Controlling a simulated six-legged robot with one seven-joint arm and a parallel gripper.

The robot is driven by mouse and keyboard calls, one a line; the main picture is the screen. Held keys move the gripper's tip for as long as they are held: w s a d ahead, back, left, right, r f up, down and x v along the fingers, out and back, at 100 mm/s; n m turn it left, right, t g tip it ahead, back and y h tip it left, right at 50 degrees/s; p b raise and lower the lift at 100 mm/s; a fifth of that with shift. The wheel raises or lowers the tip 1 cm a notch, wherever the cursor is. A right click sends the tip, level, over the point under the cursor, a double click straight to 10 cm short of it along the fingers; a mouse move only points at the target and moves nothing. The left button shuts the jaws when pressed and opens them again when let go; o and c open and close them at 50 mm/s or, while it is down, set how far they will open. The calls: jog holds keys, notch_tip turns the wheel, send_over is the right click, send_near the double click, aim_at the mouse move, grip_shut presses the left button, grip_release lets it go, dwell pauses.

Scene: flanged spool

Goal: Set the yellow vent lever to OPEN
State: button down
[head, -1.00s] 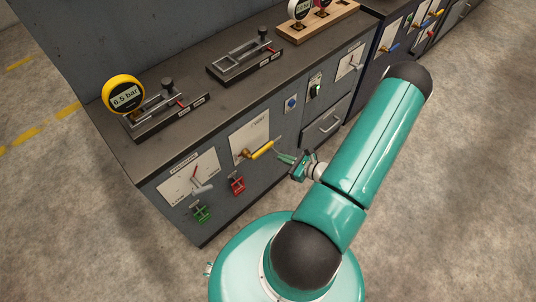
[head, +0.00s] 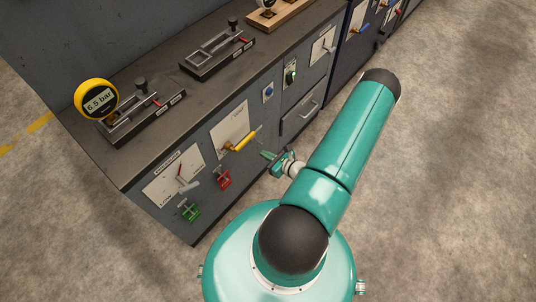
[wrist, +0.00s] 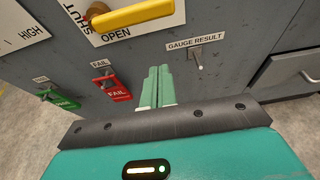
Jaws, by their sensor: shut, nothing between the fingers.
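The yellow vent lever (head: 243,141) sits on a white plate (head: 228,122) on the cabinet front. In the wrist view the lever (wrist: 135,15) lies across the top, its brass pivot at the left end. The word OPEN is printed just below it, and SHUT stands sideways to the left of it near the pivot. My gripper (head: 267,155) is below and right of the lever's free end, apart from it. In the wrist view my gripper's green fingers (wrist: 157,84) are together and empty, below the lever.
A red FAIL fixture (wrist: 114,85) and a green one (wrist: 60,97) jut out at lower left. A GAUGE RESULT switch (wrist: 198,58) is right of my fingers. A drawer handle (head: 308,110) is farther right. A yellow 6.5 bar gauge (head: 97,100) stands on the bench top.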

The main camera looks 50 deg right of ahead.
jog(key=w+r, duration=0.1)
jog(key=w, duration=0.5)
jog(key=shift+w+r, duration=0.15)
jog(key=shift+r, duration=0.25)
